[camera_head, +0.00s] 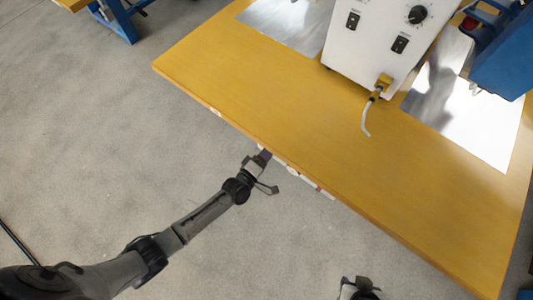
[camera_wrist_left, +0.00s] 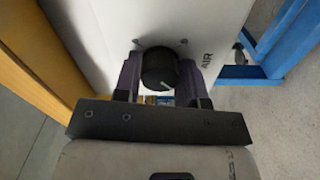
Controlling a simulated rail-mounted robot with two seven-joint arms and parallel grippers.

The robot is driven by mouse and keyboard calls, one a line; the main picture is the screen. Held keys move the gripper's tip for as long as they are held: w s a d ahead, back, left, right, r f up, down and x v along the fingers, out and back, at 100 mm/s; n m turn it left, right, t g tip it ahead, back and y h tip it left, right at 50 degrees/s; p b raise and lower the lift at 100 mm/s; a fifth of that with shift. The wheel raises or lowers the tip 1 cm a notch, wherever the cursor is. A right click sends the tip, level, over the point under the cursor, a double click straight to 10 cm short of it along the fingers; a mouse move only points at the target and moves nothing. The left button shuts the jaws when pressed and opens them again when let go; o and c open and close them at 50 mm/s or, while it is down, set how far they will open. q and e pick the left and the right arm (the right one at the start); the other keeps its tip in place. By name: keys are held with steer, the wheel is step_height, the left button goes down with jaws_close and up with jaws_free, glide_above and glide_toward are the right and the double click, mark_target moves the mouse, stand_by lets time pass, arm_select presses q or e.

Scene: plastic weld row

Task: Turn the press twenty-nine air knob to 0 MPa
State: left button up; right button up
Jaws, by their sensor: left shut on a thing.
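The air knob (camera_wrist_left: 158,66) is round and black and sits on a white panel (camera_wrist_left: 105,40) marked AIR in the left wrist view. A pale pointer line on the knob points to the lower right. My left gripper (camera_wrist_left: 160,76) is shut on the knob, one dark finger on each side. In the head view my left gripper (camera_head: 263,157) is at the table's front edge, and the knob is hidden there. My right gripper (camera_head: 360,287) is at the bottom edge, apart from the table and partly cut off; its jaw opening is unclear.
The yellow table (camera_head: 290,105) holds a white control box (camera_head: 375,40) with switches and a dial, shiny metal sheets (camera_head: 480,130) and a blue machine part (camera_head: 506,60). The grey floor in front is clear.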

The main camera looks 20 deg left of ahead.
arm_select(q)
steer(key=o, duration=0.9)
steer(key=p+v, duration=0.3)
steer(key=v, duration=1)
steer(key=shift+s, duration=0.4)
